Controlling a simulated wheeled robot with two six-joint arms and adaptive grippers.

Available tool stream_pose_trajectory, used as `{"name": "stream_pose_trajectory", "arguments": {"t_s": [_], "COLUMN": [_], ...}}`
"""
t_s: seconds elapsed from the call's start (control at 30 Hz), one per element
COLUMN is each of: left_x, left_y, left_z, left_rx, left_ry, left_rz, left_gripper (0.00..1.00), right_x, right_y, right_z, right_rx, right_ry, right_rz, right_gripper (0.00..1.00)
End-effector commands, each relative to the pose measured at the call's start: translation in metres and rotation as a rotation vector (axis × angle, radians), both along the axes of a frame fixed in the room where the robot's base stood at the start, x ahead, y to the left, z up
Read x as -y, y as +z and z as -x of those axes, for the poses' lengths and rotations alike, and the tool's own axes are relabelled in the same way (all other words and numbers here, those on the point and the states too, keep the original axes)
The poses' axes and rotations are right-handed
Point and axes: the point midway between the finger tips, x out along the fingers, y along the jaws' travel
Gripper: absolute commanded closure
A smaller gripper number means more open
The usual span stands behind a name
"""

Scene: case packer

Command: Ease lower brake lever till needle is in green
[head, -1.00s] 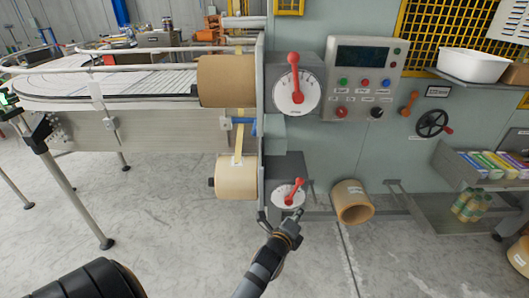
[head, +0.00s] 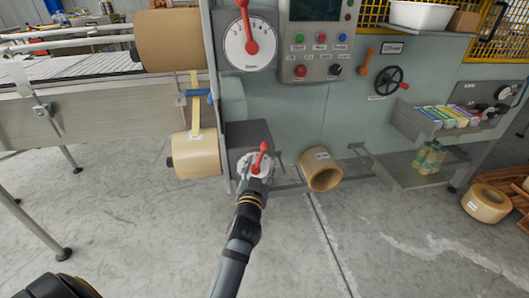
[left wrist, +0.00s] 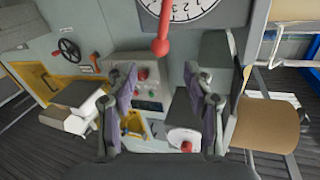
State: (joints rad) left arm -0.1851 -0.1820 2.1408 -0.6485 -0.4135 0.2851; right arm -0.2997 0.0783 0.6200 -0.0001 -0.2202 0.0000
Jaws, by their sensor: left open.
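The lower brake lever (head: 263,158) is red with a ball at its end. It leans up and right in front of a small white dial (head: 246,166) low on the machine. In the left wrist view, which looks tilted and roughly upside down, the lever ball (left wrist: 161,47) appears just beyond my fingertips, between their lines. The nearby dial (left wrist: 187,8) shows numbers and ticks. My left gripper (head: 257,180) is open in front of the dial; its two fingers are spread in the wrist view (left wrist: 160,80). I cannot make out the needle or a green zone. My right gripper is out of view.
A larger dial with a red upper lever (head: 250,38) is above. A tape roll (head: 196,154) hangs left of the lower dial; a loose roll (head: 321,169) lies right of it. A button panel (head: 320,40) and handwheel (head: 389,80) are farther right. The front floor is open.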

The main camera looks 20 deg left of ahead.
Motion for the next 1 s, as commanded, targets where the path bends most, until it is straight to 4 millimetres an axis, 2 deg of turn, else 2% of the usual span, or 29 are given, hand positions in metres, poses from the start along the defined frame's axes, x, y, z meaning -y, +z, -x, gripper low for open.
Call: {"name": "stream_pose_trajectory", "arguments": {"t_s": [0.2,0.5,0.63,0.8,1.0], "left_x": [-0.002,-0.02,-0.025,-0.029,-0.029], "left_y": [0.0,-0.001,-0.001,0.001,0.0], "left_z": [-0.009,-0.069,-0.088,-0.1,-0.101], "left_rx": [0.005,0.004,0.003,0.002,0.0], "left_ry": [-0.002,-0.001,-0.001,-0.001,-0.001], "left_rz": [0.005,0.003,0.004,0.005,0.005], "left_gripper": [0.48,0.48,0.48,0.48,0.48], "right_x": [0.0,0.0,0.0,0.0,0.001], "right_y": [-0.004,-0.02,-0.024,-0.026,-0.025], "right_z": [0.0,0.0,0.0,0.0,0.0], "right_rx": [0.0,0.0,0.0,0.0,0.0], "right_ry": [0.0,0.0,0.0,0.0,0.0], "right_rz": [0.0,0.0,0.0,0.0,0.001], "right_gripper": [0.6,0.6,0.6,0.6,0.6]}}
